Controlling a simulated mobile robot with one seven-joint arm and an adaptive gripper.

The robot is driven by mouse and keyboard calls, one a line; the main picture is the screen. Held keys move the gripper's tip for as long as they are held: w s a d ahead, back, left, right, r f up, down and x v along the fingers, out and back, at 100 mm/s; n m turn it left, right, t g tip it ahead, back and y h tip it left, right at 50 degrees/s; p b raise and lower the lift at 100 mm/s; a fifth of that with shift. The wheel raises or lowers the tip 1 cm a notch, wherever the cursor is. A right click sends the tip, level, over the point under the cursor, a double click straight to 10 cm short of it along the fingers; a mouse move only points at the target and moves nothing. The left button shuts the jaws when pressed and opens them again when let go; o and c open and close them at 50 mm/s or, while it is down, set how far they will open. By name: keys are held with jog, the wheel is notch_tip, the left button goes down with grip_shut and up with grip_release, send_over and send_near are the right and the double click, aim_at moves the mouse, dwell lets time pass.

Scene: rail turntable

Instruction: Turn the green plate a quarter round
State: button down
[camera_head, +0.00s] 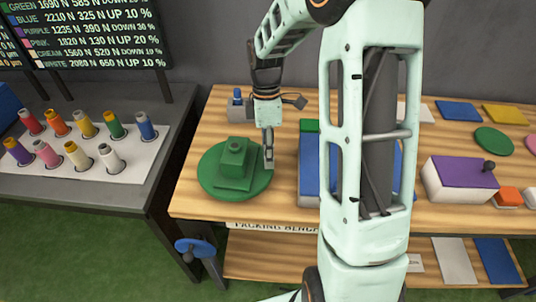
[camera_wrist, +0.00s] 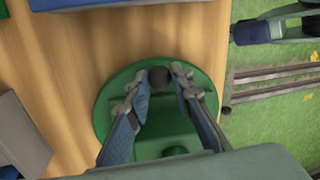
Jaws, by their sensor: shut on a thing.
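The round green plate (camera_head: 208,181) lies at the left part of the wooden bench and also shows in the wrist view (camera_wrist: 106,118). A stepped green block (camera_head: 235,157) stands on its middle. My gripper (camera_head: 268,162) points down at the plate's right side. In the wrist view my gripper (camera_wrist: 160,84) has its two fingers on either side of a small dark round knob (camera_wrist: 159,76) near the plate's edge, and is shut on it. The knob is hidden behind the fingers in the head view.
A blue box (camera_head: 309,178) stands right of the plate, partly behind my arm. A small grey box (camera_head: 240,112) is behind the plate. A purple-topped box (camera_head: 463,175) is farther right. Several thread spools (camera_head: 77,155) stand on the dark table at left.

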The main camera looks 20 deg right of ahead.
jog(key=shift+w, duration=0.1)
dwell(0.3)
jog(key=c, duration=1.7)
grip_release()
jog(key=shift+r, duration=0.1)
jog(key=r, duration=0.4)
jog(key=w+r, duration=0.1)
jog(key=r, duration=0.2)
jog(key=w+r, duration=0.1)
jog(key=r, duration=0.3)
jog(key=shift+w+d+r, duration=0.1)
jog(key=shift+d+r, duration=0.05)
jog(key=shift+r, duration=0.2)
